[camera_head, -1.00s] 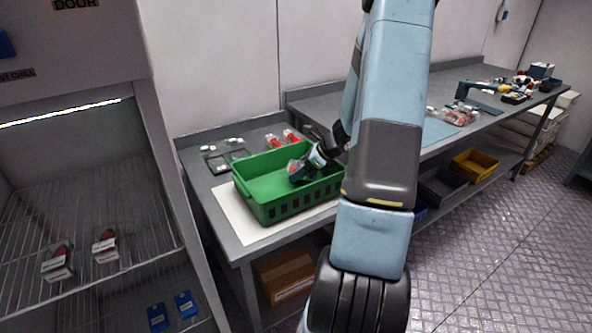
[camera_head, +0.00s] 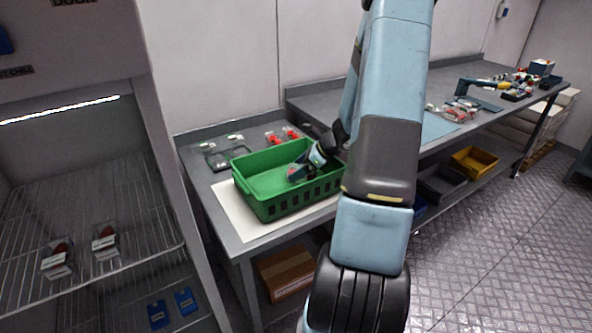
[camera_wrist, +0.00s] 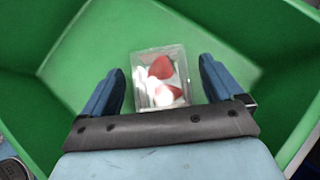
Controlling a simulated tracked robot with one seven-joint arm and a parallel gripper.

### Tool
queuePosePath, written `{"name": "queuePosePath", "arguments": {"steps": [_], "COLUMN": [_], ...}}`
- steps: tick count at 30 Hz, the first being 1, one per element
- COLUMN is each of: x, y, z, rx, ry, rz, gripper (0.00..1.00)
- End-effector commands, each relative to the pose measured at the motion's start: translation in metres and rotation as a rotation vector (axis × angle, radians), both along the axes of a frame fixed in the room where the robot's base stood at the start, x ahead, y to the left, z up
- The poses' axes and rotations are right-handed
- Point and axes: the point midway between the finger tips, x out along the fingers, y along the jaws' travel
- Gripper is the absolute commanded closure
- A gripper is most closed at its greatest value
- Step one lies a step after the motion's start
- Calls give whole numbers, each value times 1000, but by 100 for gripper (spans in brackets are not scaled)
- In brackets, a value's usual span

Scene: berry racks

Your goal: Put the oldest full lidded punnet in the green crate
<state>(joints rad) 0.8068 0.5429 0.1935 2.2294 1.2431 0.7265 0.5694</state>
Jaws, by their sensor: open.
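The green crate (camera_head: 262,206) stands on a white mat on the left bench. My gripper (camera_head: 298,174) reaches down into the crate's right part. In the wrist view the gripper (camera_wrist: 162,88) is open, with a blue finger on each side of a clear punnet (camera_wrist: 150,62) holding red berries. The punnet is inside the crate (camera_wrist: 60,25), and gaps show between it and both fingers. Its label is not readable. In the head view two punnets with red contents (camera_head: 57,258) (camera_head: 104,238) sit on the chiller's wire shelf.
Two small punnets with red berries (camera_head: 273,139) (camera_head: 291,133) and dark trays (camera_head: 218,161) lie behind the crate. Blue packs (camera_head: 184,301) lie on the lower chiller shelf. Several items stand on the far right bench. Yellow (camera_head: 475,163) and dark bins sit underneath.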

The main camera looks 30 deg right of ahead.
Motion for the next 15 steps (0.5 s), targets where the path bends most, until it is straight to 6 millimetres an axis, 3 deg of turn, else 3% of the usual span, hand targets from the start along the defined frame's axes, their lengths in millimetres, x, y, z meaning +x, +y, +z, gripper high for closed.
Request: {"name": "queuePosePath", "arguments": {"steps": [4, 15], "x": [0, -35], "y": [0, -38], "z": [13, 63], "rx": [-2, -3], "ry": [-3, -3], "rz": [1, 0], "gripper": [6, 6]}}
